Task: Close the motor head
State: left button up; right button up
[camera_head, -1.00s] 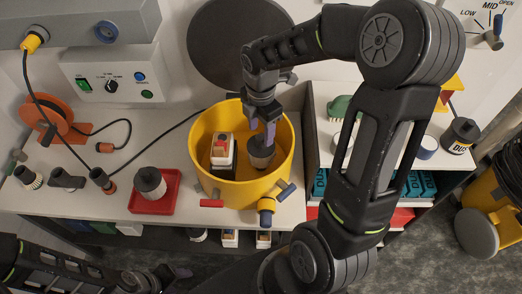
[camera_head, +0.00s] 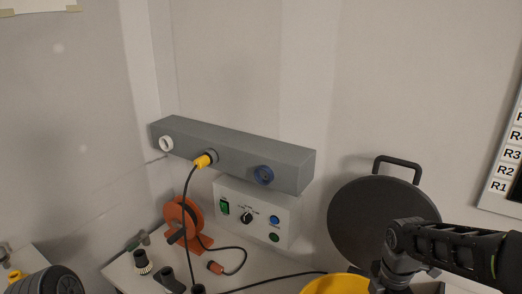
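A large dark round head (camera_head: 365,215) with a loop handle on its top edge stands raised behind the yellow drum; I take it for the motor head. Only the rim of the yellow drum (camera_head: 332,285) shows, at the bottom edge. My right arm comes in from the right, and its wrist overlaps the lower right of the round head in the picture. I cannot tell whether they touch. My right gripper's fingers are cut off by the bottom edge.
A grey wall rail (camera_head: 240,158) carries a yellow plug (camera_head: 203,161) with a black cable. Below it are a control box (camera_head: 256,212) and an orange reel (camera_head: 181,222). Small dark nozzles (camera_head: 142,262) stand at the bench's left. A label board (camera_head: 508,160) hangs at the right.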

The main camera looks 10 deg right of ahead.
aim_at(359, 214)
jog(key=k, duration=0.95)
